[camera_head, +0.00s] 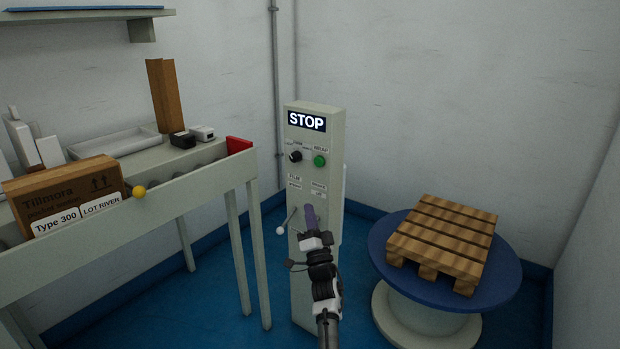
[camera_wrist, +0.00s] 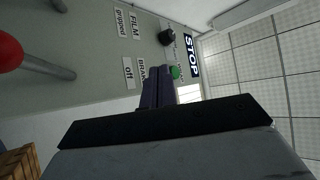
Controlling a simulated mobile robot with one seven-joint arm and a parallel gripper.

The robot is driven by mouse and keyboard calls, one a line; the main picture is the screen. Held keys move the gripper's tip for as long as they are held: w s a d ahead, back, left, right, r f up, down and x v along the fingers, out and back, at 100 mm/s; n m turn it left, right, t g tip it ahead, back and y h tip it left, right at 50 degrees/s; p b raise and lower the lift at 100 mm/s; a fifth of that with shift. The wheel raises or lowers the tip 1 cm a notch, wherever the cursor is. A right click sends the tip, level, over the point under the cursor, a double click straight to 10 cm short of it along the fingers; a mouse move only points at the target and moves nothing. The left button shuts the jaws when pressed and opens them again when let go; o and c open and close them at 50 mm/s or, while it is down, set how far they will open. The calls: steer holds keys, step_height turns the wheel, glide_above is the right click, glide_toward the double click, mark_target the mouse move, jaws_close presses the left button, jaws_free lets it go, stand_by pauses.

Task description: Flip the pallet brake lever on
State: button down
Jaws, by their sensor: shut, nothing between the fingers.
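A pale control post (camera_head: 302,275) stands in the middle of the head view. In the wrist view its BRAKE label (camera_wrist: 141,68) has an "off" sign (camera_wrist: 129,73) by it. A grey lever rod with a red ball (camera_wrist: 8,50) lies below that label, pointing down the post; my gripper and arm appear to hide it in the head view. A second lever with a white ball (camera_head: 280,230) is at the post's left, under the FILM label (camera_head: 294,179). My gripper (camera_head: 309,209) is shut and empty, purple fingertips in front of the post; contact cannot be told.
The post also has a STOP display (camera_head: 306,121), a black knob (camera_head: 295,156) and a green button (camera_head: 319,160). A wooden pallet (camera_head: 443,240) rests on a blue turntable (camera_head: 505,281) at right. A bench (camera_head: 215,190) with a carton (camera_head: 65,195) stands at left.

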step_height(320, 180, up, 11)
steer(key=p, duration=0.2)
